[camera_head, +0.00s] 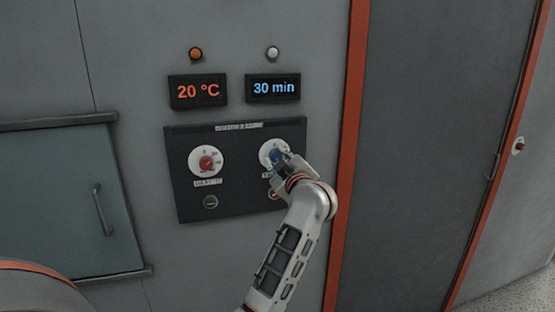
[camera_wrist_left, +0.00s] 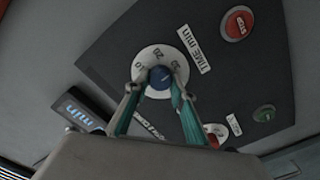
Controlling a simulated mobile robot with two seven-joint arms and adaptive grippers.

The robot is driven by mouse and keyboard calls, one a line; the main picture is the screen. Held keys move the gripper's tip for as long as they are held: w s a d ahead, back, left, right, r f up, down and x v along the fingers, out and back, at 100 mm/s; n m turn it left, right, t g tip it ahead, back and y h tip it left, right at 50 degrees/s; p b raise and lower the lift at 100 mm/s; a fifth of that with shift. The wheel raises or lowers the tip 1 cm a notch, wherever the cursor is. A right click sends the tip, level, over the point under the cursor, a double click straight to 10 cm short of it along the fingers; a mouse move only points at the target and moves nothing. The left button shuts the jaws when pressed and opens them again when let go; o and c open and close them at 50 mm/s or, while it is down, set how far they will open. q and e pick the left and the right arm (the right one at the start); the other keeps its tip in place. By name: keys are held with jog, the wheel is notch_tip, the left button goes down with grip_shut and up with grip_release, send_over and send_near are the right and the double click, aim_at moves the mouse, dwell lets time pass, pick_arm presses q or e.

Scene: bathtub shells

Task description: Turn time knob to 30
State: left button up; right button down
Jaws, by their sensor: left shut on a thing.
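The time knob (camera_wrist_left: 160,77) is blue and sits on a white dial (camera_wrist_left: 146,56) marked 10, 20 and 30, beside a "TIME min" label (camera_wrist_left: 194,49). My left gripper (camera_head: 280,158) is at the right-hand dial of the control panel in the head view and hides most of the knob there. In the left wrist view its two teal fingers reach to either side of the blue knob, shut on it. The time display (camera_head: 273,88) reads "30 min" in blue. My right gripper is in neither view.
The dark panel (camera_head: 240,208) also holds a temperature dial with a red knob (camera_head: 207,161) and a green button (camera_head: 210,202). A red STOP button (camera_wrist_left: 238,23) is near the time dial. A temperature display (camera_head: 198,91) reads 20 °C. A handled hatch (camera_head: 75,200) is at left.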

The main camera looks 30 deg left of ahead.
pick_arm(q)
jog(key=shift+f+m, duration=0.15)
jog(key=shift+m, duration=0.35)
jog(key=o, duration=1.1)
jog(key=v, duration=0.7)
jog(key=shift+s+d, duration=0.2)
